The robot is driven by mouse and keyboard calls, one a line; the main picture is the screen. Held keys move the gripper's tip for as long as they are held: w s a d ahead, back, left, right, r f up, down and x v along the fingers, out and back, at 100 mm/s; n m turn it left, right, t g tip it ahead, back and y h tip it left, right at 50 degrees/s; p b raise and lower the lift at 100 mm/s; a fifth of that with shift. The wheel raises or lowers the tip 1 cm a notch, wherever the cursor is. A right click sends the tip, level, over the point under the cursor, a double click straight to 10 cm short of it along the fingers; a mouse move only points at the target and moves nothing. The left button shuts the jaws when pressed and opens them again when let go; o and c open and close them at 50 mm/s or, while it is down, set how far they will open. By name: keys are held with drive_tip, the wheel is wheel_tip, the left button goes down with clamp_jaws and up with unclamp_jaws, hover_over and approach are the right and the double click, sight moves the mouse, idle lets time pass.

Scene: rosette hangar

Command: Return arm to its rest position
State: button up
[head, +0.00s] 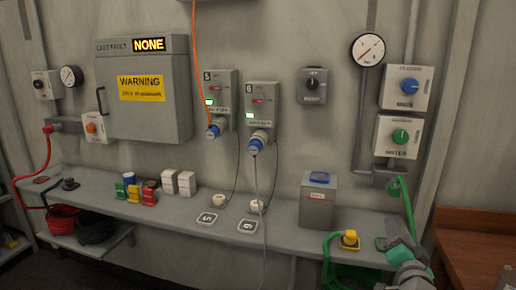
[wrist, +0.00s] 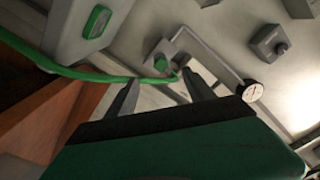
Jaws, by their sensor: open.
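My gripper (head: 394,238) is at the lower right in the head view, above the right end of the grey bench. In the wrist view its two dark fingers (wrist: 160,80) stand apart, with no object clearly held between them. A green hose (wrist: 60,70) crosses behind the fingertips in the wrist view; whether it touches them I cannot tell. In the head view the green hose (head: 407,205) hangs from a green fitting (head: 396,187) on the wall pipe, just above my gripper.
The bench (head: 180,218) runs along the wall. A grey box with a blue top (head: 318,198) and a yellow connector (head: 349,239) stand left of my gripper. A brown wooden table (head: 475,245) is at the right. Blue (head: 409,87) and green (head: 400,137) knobs are above.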

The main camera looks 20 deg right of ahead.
drive_tip(key=w+a+f+n+g+y+p, duration=0.15)
drive_tip(key=w+a+n+y, duration=0.25)
drive_tip(key=a, duration=0.6)
drive_tip(key=w+a+f+n+g+y+p, duration=0.1)
drive_tip(key=w+a+n+g+y+p, duration=0.2)
drive_tip(key=a, duration=0.7)
drive_tip(key=s+a+n+g+y+p, duration=0.2)
drive_tip(key=s+a+n+g+p, duration=0.2)
drive_tip(key=s+a, duration=1.1)
drive_tip(key=a+n+g, duration=0.2)
drive_tip(key=n+g, duration=0.1)
drive_tip(key=g, duration=0.1)
drive_tip(key=shift+s+a+f, duration=0.25)
drive_tip(key=shift+s+a, duration=0.1)
drive_tip(key=shift+s, duration=0.05)
